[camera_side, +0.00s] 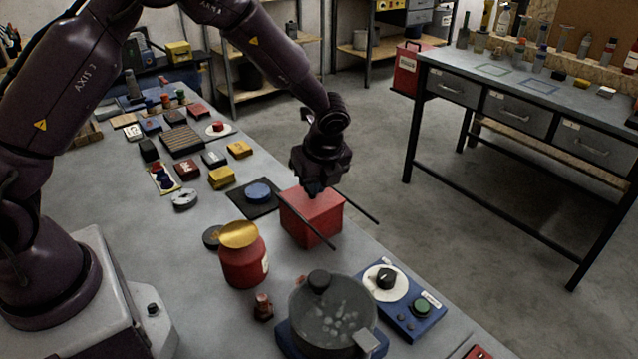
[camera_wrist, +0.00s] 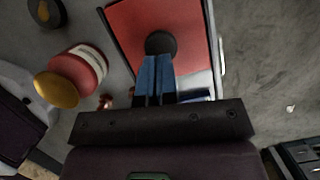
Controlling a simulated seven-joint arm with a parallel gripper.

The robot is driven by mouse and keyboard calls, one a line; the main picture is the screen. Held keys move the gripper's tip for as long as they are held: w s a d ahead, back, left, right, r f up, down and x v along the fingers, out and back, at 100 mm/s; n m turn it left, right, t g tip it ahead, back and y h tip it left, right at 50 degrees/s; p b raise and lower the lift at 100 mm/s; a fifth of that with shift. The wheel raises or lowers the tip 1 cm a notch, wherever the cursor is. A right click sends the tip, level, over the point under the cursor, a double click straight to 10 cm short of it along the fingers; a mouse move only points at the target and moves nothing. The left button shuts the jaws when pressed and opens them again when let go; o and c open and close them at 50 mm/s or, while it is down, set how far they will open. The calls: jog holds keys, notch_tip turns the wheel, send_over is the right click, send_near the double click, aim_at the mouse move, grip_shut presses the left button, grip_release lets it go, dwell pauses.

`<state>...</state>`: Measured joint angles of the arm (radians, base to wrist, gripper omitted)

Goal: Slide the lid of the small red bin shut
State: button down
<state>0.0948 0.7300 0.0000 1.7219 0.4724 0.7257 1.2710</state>
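The small red bin (camera_side: 312,222) stands on the grey bench, with thin dark rails along two sides that run out past it toward the lower right. In the wrist view, its flat red lid (camera_wrist: 187,22) lies between the rails and carries a round dark knob (camera_wrist: 160,42). My gripper (camera_wrist: 154,57) has its two blue fingers close together, with only a thin dark line between them. The fingertips overlap the knob's near edge; I cannot tell whether they touch it. In the side view, my gripper (camera_side: 314,190) is over the bin's top and hides the knob. Any opening under the lid is hidden.
A red jar with a gold lid (camera_side: 242,258) stands left of the bin. A glass-lidded pot (camera_side: 330,318) and a blue control box (camera_side: 425,316) are in front. A dark mat (camera_side: 252,211) with a blue disc lies behind-left. The bench edge is close on the right.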

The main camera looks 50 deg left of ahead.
jog(key=s+d+r, duration=0.1)
jog(key=d+r, duration=0.6)
jog(key=r, duration=0.3)
jog(key=s+a+r+n+t+h, duration=0.1)
jog(key=s+a+r+n+t, duration=0.1)
jog(key=s+r+n, duration=0.4)
jog(key=s+a+r+n+t+h, duration=0.2)
jog(key=s+r+n, duration=0.5)
jog(key=s+n, duration=0.6)
jog(key=s+a+t, duration=0.1)
jog(key=s+a, duration=0.1)
jog(key=s, duration=0.2)
jog(key=shift+s+r+n+h, duration=0.15)
jog(key=shift+n+h, duration=0.15)
jog(key=shift+n, duration=0.1)
